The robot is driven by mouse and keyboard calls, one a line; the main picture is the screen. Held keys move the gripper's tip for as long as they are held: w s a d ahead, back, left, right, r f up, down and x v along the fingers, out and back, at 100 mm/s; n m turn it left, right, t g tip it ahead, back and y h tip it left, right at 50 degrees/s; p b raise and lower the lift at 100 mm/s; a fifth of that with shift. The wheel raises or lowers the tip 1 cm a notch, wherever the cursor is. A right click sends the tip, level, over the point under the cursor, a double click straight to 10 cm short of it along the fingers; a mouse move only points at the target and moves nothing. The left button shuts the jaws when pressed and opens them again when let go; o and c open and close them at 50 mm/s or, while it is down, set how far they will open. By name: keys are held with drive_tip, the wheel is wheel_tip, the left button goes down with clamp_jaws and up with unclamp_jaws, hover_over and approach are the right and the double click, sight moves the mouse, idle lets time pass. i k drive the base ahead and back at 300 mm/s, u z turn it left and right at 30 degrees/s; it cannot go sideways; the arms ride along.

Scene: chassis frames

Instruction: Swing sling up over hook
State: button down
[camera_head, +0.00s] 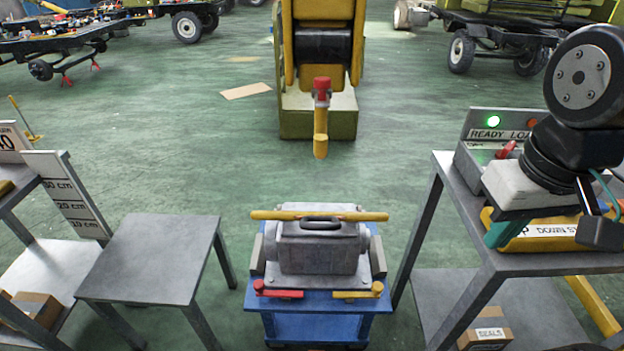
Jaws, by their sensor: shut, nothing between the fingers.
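The hook (320,146) hangs as a yellow piece below a red block on the yellow crane head, at top centre. It hangs apart from the load below. A yellow bar-like strip, likely the sling (275,215), lies level across the top of a grey housing (318,254). A black handle shows just below the strip. The housing sits on a blue cart.
A bare grey table (152,262) stands left of the blue cart (318,327). Open green floor lies between cart and crane.

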sight(320, 218)
drive_tip(key=z, duration=0.4)
drive_tip(key=k, duration=0.5)
drive_tip(key=z, duration=0.25)
